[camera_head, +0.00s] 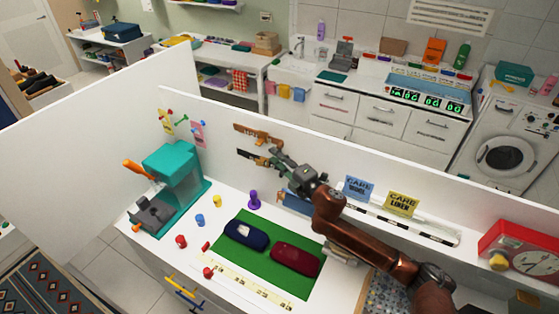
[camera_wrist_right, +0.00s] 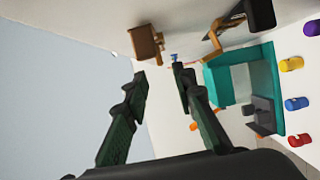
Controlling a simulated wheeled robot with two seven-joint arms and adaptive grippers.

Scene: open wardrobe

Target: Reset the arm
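My right arm comes in from the lower right in the head view. Its gripper (camera_head: 262,157) is raised above the white worktop, in front of the white back panel and pointing left. In the right wrist view, the two dark green fingers (camera_wrist_right: 160,78) stand apart with nothing between them, so it is open and empty. The left gripper is in neither view. A brown tool-like object (camera_head: 258,132) is on the panel just behind the right gripper; a brown piece (camera_wrist_right: 147,44) also shows beyond the fingertips in the wrist view.
A teal machine (camera_head: 174,168) stands left on the worktop. A dark blue item (camera_head: 246,234) and a dark red item (camera_head: 295,258) lie on a green mat (camera_head: 263,275) below the arm. Small coloured pegs stand nearby. A red clock-like box (camera_head: 522,250) is at right.

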